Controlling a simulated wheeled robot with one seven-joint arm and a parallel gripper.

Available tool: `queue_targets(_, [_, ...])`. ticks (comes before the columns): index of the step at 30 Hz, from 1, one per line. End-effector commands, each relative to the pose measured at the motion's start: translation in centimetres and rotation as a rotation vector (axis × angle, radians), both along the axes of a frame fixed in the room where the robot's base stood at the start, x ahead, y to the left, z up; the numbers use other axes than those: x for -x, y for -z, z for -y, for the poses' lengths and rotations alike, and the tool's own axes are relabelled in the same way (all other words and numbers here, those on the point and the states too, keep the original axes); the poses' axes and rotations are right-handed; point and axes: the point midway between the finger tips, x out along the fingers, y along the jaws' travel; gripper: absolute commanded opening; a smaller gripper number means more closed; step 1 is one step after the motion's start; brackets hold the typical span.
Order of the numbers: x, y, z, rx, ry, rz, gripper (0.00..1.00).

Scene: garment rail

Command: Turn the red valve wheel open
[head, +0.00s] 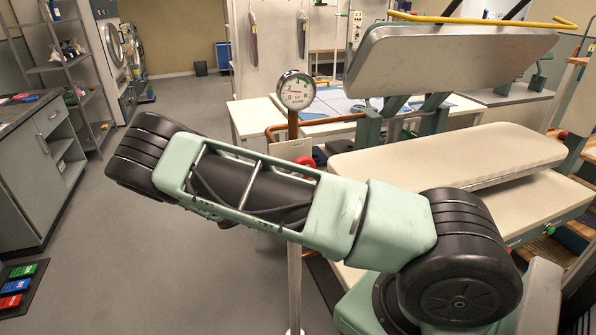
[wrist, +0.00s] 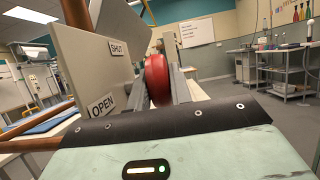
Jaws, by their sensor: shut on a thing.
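The red valve wheel (wrist: 157,80) stands edge-on between the two grey fingers of my gripper (wrist: 160,88) in the wrist view. The fingers are shut on its rim, one on each side. In the head view only a small red part of the wheel (head: 306,161) shows above my arm, which hides the rest. My gripper is not visible in the head view. A pale plate left of the wheel carries a SHUT label (wrist: 117,48) above and an OPEN label (wrist: 102,106) below.
A round pressure gauge (head: 296,90) sits on a copper pipe (head: 293,124) beside the wheel. A large press with a cream padded board (head: 450,155) stands on the right. Grey floor (head: 150,255) is open on the left, beside a cabinet (head: 45,150).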

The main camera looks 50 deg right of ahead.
Motion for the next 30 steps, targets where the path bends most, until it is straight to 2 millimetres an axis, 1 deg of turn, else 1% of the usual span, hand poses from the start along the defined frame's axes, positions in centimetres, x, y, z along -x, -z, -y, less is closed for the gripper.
queue_targets(10, [0.0, 0.2, 0.0, -0.001, -0.001, -0.002, 0.0])
queue_targets(11, [0.0, 0.2, 0.0, -0.001, -0.001, -0.002, 0.24])
queue_targets(12, [0.0, 0.2, 0.0, -0.001, -0.001, -0.002, 0.35])
queue_targets(13, [0.0, 0.2, 0.0, -0.001, -0.001, -0.002, 0.43])
queue_targets(23, [-0.1, 0.2, -0.2, 0.0, -0.001, -0.002, 0.43])
queue_targets(26, [-0.4, 0.7, -0.8, 0.0, -0.002, -0.001, 0.43])
queue_targets(30, [-1.4, 1.9, -2.9, 0.0, -0.004, -0.001, 0.43])
